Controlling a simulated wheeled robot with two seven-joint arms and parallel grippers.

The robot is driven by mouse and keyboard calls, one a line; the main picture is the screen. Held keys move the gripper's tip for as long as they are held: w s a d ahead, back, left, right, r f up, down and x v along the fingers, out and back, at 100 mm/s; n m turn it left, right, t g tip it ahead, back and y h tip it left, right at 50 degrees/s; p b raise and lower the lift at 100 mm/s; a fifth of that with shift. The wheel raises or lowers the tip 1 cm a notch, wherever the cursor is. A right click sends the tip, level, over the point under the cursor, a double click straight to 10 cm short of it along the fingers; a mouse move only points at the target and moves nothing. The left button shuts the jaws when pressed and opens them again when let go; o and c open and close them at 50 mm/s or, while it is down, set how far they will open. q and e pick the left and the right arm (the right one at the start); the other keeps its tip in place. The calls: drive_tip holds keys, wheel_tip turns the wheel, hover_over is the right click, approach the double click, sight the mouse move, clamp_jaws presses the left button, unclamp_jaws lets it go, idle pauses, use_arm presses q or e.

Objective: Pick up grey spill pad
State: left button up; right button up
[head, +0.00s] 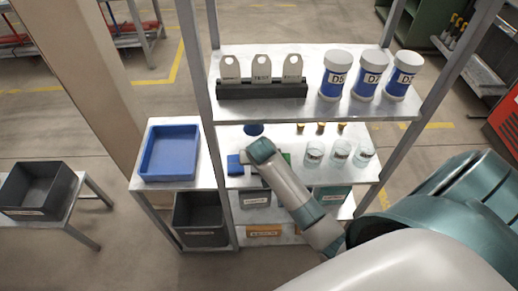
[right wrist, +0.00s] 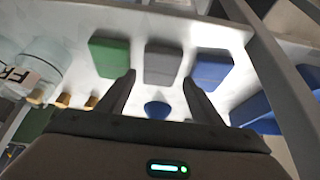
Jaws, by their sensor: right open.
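The grey spill pad (right wrist: 162,62) lies on the light shelf in the right wrist view, between a green pad (right wrist: 110,57) and a blue pad (right wrist: 211,69). My right gripper (right wrist: 160,88) is open and empty. Its two fingertips point toward the grey pad, one on each side of its near edge; I cannot tell how far apart pad and fingers are. In the head view my right arm reaches in over the middle shelf (head: 357,177) and hides the grey pad and the gripper's fingers. The blue pad (head: 235,165) shows left of the arm. My left gripper is not in view.
Glass jars (head: 340,152) and small brass pieces (head: 321,128) share the middle shelf, with a round blue object (head: 253,129). The upper shelf (head: 240,108) and metal posts (head: 193,60) stand close. A blue tray (head: 170,152) is at left.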

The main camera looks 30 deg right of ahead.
drive_tip(key=shift+p+x, duration=0.6)
drive_tip(key=shift+x, duration=1.25)
drive_tip(key=shift+a, duration=0.1)
drive_tip(key=c, duration=0.8)
